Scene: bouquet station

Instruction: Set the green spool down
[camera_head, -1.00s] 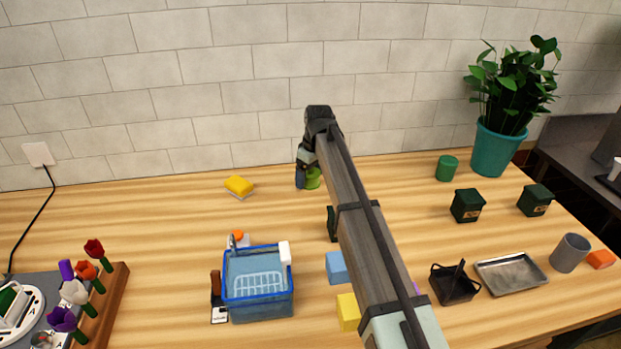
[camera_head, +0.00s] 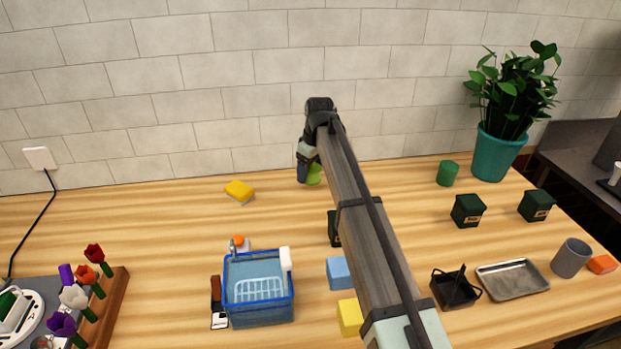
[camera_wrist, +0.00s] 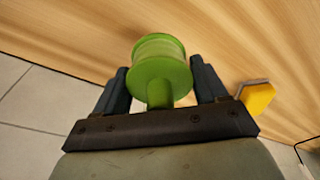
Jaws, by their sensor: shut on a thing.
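The green spool (camera_wrist: 160,62) is between the two fingers of my gripper (camera_wrist: 162,88) in the wrist view. My gripper is shut on it, with the stem between the fingers and the wider round part beyond the fingertips. In the head view the spool (camera_head: 314,174) is a small bright green patch beside my gripper (camera_head: 304,178), near the back of the table by the tiled wall. My arm hides part of it. I cannot tell whether the spool touches the table.
A yellow sponge (camera_head: 239,190) lies to the left of my gripper. A dark green cylinder (camera_head: 447,174) and a potted plant (camera_head: 498,150) stand at the back right. A blue basket (camera_head: 258,312) is at the front.

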